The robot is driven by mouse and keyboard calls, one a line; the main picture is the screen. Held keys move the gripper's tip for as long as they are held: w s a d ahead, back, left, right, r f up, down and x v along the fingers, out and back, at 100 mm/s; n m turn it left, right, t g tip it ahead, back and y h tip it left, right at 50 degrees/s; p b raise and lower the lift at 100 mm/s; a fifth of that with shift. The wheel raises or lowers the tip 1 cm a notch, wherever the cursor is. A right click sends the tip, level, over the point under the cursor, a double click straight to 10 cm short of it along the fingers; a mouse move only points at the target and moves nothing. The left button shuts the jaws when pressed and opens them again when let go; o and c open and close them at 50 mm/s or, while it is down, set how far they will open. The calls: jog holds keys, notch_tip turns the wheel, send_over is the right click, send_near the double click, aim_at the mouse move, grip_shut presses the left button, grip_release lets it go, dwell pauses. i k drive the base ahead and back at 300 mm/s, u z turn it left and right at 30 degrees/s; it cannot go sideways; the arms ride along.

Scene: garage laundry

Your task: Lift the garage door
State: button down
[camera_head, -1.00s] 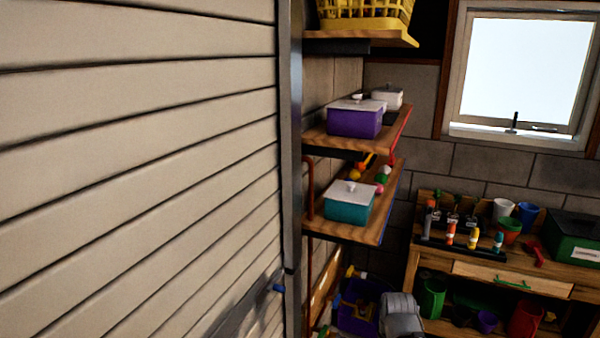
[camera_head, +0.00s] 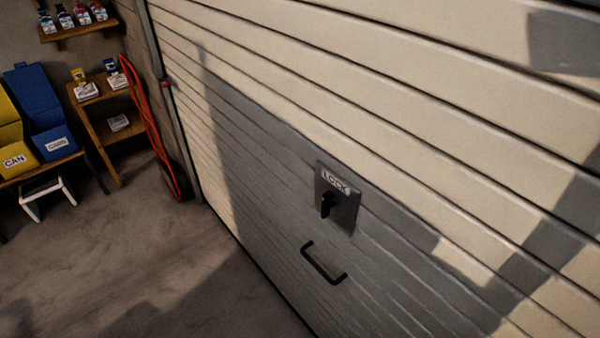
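The garage door (camera_head: 420,130) is a wide panel of cream horizontal slats that fills the right and middle of the head view. It is down, with its lower edge along the floor. A grey lock plate (camera_head: 346,211) marked "LOCK" with a dark knob (camera_head: 327,204) is fixed low on the door. A dark bar handle (camera_head: 323,264) is mounted below the plate, near the door's bottom. Nothing touches the handle or the knob. My gripper is not in view. Dark shadows fall across the door.
A red hose or cord (camera_head: 150,125) hangs beside the door's left rail (camera_head: 166,90). Wooden shelves (camera_head: 105,135), a blue bin (camera_head: 45,115), a yellow bin (camera_head: 12,135) and a white stool (camera_head: 47,190) stand at the left. The concrete floor (camera_head: 150,270) before the door is clear.

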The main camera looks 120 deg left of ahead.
aim_at(456, 144)
jog(key=u, duration=0.1)
jog(key=k, duration=0.35)
jog(key=u, duration=1.9)
jog(key=i, duration=0.1)
jog(key=u, duration=2.55)
